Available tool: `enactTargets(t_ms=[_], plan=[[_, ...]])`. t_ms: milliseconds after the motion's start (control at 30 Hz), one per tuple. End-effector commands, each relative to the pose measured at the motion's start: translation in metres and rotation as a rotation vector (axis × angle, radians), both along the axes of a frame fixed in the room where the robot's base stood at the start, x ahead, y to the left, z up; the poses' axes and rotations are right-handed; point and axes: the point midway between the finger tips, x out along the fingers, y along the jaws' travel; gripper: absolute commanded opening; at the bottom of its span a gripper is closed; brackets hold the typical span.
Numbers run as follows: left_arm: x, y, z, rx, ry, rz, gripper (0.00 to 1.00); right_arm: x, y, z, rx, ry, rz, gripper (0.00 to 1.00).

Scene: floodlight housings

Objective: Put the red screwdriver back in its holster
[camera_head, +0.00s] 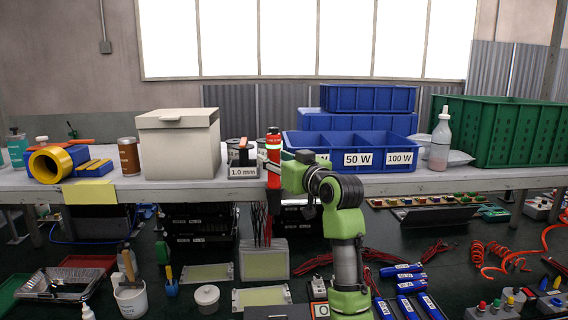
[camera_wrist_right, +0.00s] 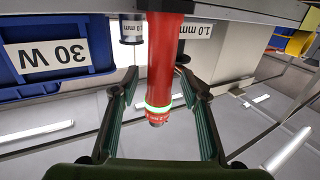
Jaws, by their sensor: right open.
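The red screwdriver (camera_head: 273,152) is upright at the front edge of the bench, with a pale green ring near its top and its lower part in front of the edge. In the right wrist view, which is upside down, the red screwdriver (camera_wrist_right: 161,60) lies between the two fingers, its ring glowing green. My right gripper (camera_wrist_right: 158,82) is open around it, with gaps on both sides. In the head view my right gripper (camera_head: 268,163) reaches in from the right of it. I cannot make out a holster. My left gripper is not in view.
Blue bins labelled 50 W and 100 W (camera_head: 357,159) stand right of the screwdriver. A 1.0 mm spool stand (camera_head: 243,172) is close on its left, beside a beige box (camera_head: 180,145). A spray bottle (camera_head: 440,140) and green crate (camera_head: 505,130) are farther right.

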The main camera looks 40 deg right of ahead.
Motion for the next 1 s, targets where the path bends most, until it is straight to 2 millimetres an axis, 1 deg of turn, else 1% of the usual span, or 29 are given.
enactTargets(t_ms=[167,433,600,767,1000], plan=[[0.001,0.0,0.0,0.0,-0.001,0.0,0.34,-0.025,0.006,0.001,-0.006,-0.002,-0.002,0.42],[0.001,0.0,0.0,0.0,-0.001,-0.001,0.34,-0.078,0.019,0.002,-0.005,-0.004,-0.002,0.42],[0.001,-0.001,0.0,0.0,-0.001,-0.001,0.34,-0.102,0.025,0.002,-0.004,-0.003,-0.002,0.42],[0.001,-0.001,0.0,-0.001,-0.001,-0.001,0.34,-0.112,0.028,0.002,-0.004,-0.003,-0.001,0.42],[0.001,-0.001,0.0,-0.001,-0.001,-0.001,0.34,-0.114,0.028,0.002,-0.003,-0.004,-0.001,0.42]])
